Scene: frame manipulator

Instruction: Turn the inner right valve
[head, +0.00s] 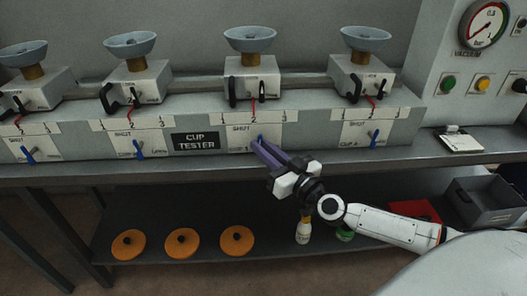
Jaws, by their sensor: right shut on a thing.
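The long grey cup tester bench (195,128) carries several stations in a row. My left gripper is out of view.
Blue-grey cups (250,34) stand on brass stems above the stations. A vacuum gauge (485,24) and buttons are on the right wall panel. Below, the shelf holds orange discs (182,242), a bottle (303,232), a red item (414,209) and a grey bin (485,203).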

